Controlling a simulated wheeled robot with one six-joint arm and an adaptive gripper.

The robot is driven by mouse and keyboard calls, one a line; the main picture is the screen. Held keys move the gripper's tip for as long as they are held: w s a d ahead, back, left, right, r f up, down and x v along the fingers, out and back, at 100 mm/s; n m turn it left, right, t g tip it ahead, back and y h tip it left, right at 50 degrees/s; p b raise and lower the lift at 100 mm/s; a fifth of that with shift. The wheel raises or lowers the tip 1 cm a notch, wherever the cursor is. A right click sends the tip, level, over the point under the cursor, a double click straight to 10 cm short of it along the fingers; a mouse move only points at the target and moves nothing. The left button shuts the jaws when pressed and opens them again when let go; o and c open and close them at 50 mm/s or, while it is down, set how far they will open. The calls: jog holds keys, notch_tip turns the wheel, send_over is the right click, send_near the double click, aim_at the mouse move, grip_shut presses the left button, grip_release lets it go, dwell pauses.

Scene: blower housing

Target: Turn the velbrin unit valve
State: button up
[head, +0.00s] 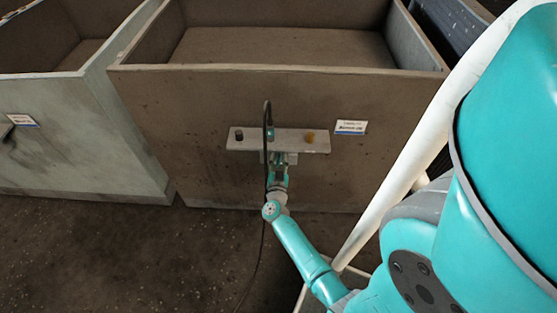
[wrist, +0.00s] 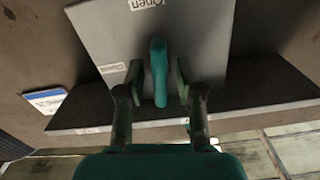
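The valve handle (wrist: 158,72) is a teal lever on a grey plate (wrist: 205,35) in the wrist view. Its long side runs up and down the picture, with its upper end toward the "Open" label (wrist: 146,4). A second label, apparently "Closed" (wrist: 113,68), is to its left. My gripper (wrist: 160,80) is open, with one finger on each side of the lever and a small gap visible on both sides. In the head view my gripper (head: 279,159) is at the front of the brown housing (head: 190,110), largely hiding the valve.
A ledge (head: 292,146) on the housing carries a dark knob (head: 239,135) and a yellow-brown knob (head: 310,138). A black cable (head: 266,185) hangs past my gripper. A small sign (head: 351,127) is to the right. A grey-green bin (head: 75,130) stands left; floor in front is clear.

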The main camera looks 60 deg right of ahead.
grip_shut()
jog(key=shift+m, duration=0.4)
jog(key=m, duration=0.3)
jog(key=shift+s+m, duration=0.1)
jog(key=shift+m, duration=0.2)
jog(key=m, duration=0.3)
jog(key=shift+s+f+m, duration=0.1)
jog(key=shift+m, duration=0.2)
jog(key=m, duration=0.4)
jog(key=shift+f, duration=0.1)
jog(key=shift+s+d+f+m, duration=0.1)
jog(key=shift+m, duration=2)
